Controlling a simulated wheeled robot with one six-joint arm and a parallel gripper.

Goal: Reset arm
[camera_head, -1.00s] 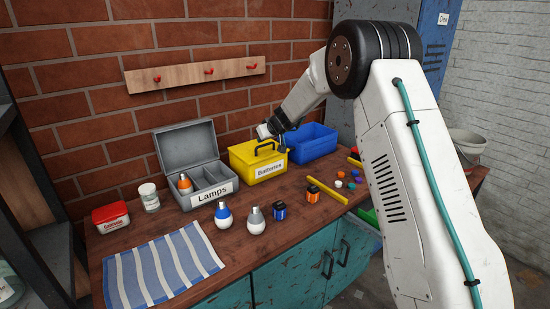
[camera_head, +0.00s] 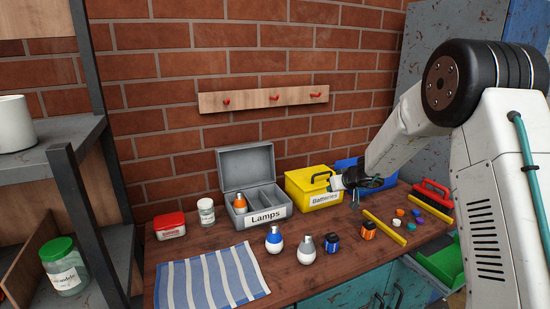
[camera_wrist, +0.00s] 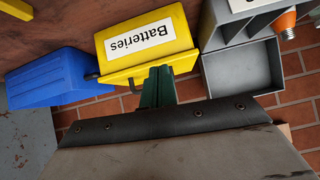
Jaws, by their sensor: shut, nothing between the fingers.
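My gripper (camera_head: 357,193) is shut and empty, just right of the yellow Batteries box (camera_head: 318,201) and above the table. In the wrist view its fingers (camera_wrist: 158,72) show closed together against the yellow box (camera_wrist: 150,68) in the picture; I cannot tell if they touch it. My white arm reaches in from the right. The yellow box has a dark handle on top. The blue bin (camera_head: 349,165) behind is partly hidden by my arm; it also shows in the wrist view (camera_wrist: 45,82).
The open grey Lamps case (camera_head: 255,205) holds an orange lamp. Two lamps, two small batteries, a yellow bar (camera_head: 385,228), coloured caps and a red brush (camera_head: 433,194) lie on the table (camera_head: 330,275). A striped cloth (camera_head: 213,280) lies front left. A shelf (camera_head: 85,140) stands left.

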